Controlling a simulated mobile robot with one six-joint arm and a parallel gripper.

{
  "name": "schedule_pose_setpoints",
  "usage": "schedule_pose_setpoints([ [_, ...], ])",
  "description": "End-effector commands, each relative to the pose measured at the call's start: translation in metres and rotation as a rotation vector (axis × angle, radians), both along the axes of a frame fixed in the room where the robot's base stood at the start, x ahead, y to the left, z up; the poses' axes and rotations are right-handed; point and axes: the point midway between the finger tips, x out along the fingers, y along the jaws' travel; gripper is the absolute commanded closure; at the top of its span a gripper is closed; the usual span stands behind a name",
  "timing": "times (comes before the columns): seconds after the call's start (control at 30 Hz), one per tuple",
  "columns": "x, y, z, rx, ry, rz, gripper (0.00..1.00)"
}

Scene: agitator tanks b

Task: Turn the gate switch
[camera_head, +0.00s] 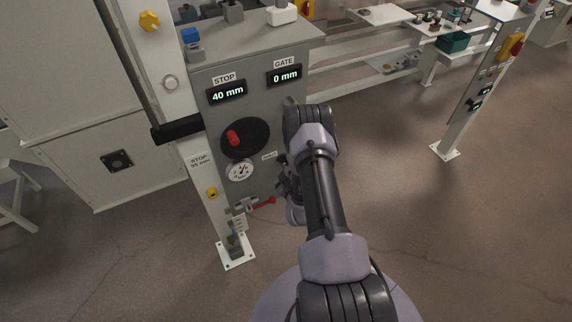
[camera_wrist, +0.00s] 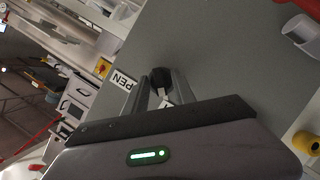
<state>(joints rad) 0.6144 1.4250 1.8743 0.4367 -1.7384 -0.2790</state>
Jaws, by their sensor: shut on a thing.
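The gate switch (camera_wrist: 161,76) is a small black knob on the grey panel in the wrist view. My gripper (camera_wrist: 158,92) is shut on it, with one finger on each side. A label reading "PEN", its start cut off, sits left of the knob. In the head view my gripper (camera_head: 287,184) is at the right edge of the grey cabinet (camera_head: 262,75), mostly behind my arm. The switch itself is hidden there. The GATE display (camera_head: 284,75) reads 0 mm.
The STOP display (camera_head: 227,92) reads 40 mm. A black handwheel with a red knob (camera_head: 233,138), a round gauge (camera_head: 240,171) and a red-handled lever (camera_head: 262,203) are left of my gripper. A white post (camera_head: 190,110) stands at left.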

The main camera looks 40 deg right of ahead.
Motion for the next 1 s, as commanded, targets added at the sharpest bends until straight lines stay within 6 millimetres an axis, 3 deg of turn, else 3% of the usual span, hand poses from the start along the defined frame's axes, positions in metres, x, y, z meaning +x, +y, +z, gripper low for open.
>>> schedule_pose_setpoints([
  [0.27,0.0007,-0.0018,0.0018,0.152,-0.04,0.0,1.0],
  [1.0,0.0,-0.0056,0.0005,0.83,-0.202,0.003,1.0],
])
